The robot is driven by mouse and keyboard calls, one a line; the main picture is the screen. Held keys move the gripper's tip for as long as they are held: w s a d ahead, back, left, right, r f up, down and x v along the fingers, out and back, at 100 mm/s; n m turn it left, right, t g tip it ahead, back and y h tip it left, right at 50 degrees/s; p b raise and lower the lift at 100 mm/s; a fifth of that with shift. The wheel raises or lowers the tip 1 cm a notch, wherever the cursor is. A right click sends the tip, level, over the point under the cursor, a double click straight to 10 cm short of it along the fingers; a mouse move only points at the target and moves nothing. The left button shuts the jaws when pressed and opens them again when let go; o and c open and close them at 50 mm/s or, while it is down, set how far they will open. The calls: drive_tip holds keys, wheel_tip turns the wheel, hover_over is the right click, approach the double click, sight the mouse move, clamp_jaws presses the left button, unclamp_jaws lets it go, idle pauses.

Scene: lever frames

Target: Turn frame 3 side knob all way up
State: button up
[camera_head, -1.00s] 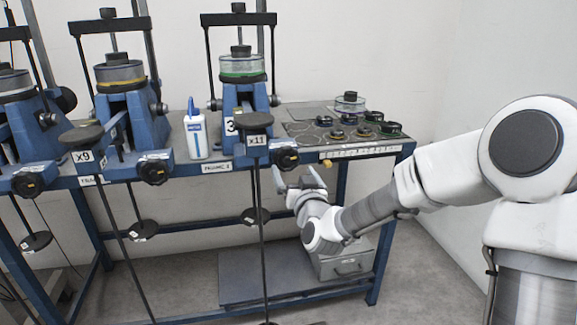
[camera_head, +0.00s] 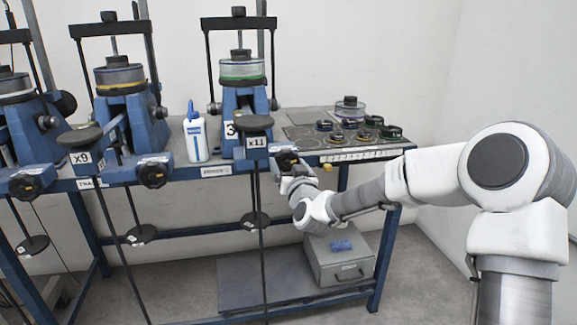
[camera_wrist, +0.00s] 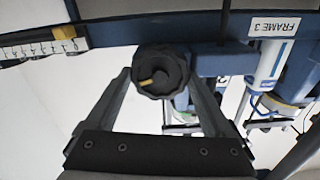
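Frame 3 (camera_head: 243,98) is the blue stand marked "3", with a green-banded cell on top. Its black ribbed side knob (camera_head: 286,160) is at the front right of the stand, beside the x11 lever end. In the wrist view the knob (camera_wrist: 160,72) faces me, with a yellow mark left of its centre. My gripper (camera_wrist: 161,85) has its fingers apart, one on each side of the knob. Whether they touch it is unclear. In the head view my gripper (camera_head: 291,173) is just below the knob and partly hides it.
The x11 lever and its hanging rod (camera_head: 260,215) are close left of my gripper. The bench edge with a ruler strip (camera_head: 362,154) is to the right. A white bottle (camera_head: 195,138) stands left of frame 3. A grey box (camera_head: 341,265) is below my arm.

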drive_tip(key=c, duration=0.6)
drive_tip(key=shift+c, duration=0.2)
drive_tip(key=shift+m, duration=0.4)
drive_tip(key=o, duration=1.1)
drive_tip(key=p+v, duration=0.3)
drive_tip(key=v, duration=1.4)
drive_tip(key=shift+s, duration=0.25)
drive_tip(key=shift+d+r+p, duration=0.1)
drive_tip(key=shift+p, duration=0.2)
